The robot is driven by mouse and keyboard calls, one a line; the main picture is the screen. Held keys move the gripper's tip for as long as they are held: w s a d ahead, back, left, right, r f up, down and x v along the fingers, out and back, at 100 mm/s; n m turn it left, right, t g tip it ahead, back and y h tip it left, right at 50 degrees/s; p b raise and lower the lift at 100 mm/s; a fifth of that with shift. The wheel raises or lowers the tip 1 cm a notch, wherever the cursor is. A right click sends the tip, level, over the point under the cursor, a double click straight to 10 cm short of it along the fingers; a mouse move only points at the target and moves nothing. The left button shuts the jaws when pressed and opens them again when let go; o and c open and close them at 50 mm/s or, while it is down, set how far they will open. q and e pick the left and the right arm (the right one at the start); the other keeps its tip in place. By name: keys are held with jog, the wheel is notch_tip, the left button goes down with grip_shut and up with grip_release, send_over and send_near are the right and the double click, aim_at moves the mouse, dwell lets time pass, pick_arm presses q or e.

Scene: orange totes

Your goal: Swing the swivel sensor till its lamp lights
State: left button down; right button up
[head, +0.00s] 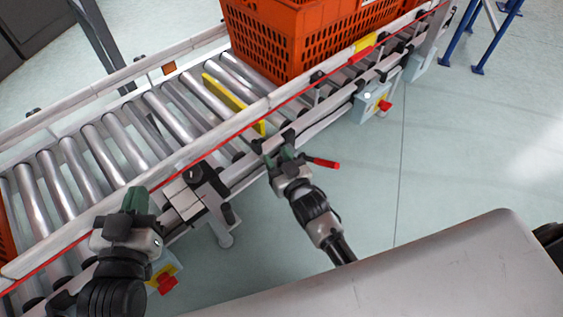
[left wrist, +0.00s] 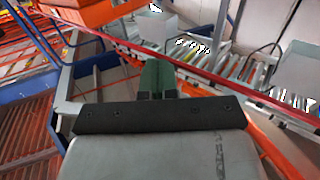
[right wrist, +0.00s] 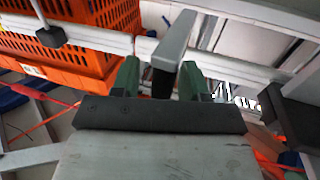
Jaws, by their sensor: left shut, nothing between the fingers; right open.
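A black box with a round dark face (head: 195,174), which looks like the swivel sensor, sits on a pale bracket (head: 184,199) at the conveyor's near rail. No lit lamp can be made out on it. My left gripper (head: 136,199) is shut and empty, left of the bracket; its closed green fingers also show in the left wrist view (left wrist: 158,79). My right gripper (head: 284,157) is open at the near rail, further right. In the right wrist view, a grey bar with a dark end (right wrist: 173,48) stands between its spread fingers, not gripped. A red-tipped lever (head: 325,163) is beside that gripper.
A roller conveyor (head: 106,152) runs diagonally across the view. A yellow bar (head: 228,99) crosses its rollers before an orange tote (head: 274,45). Boxes with red buttons (head: 374,103) hang off the near side. Open floor (head: 455,150) lies to the right.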

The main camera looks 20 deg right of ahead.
pick_arm(q)
jog(key=s+a+f+g+y+p, duration=0.2)
jog(key=s+f+g, duration=0.2)
jog(key=f+g, duration=0.3)
jog(key=shift+s+a+f+p, duration=0.2)
jog(key=shift+a+p, duration=0.15)
pick_arm(e)
jog(key=s+d, duration=0.2)
jog(key=s, duration=0.8)
jog(key=shift+s, duration=0.25)
jog(key=shift+d, duration=0.1)
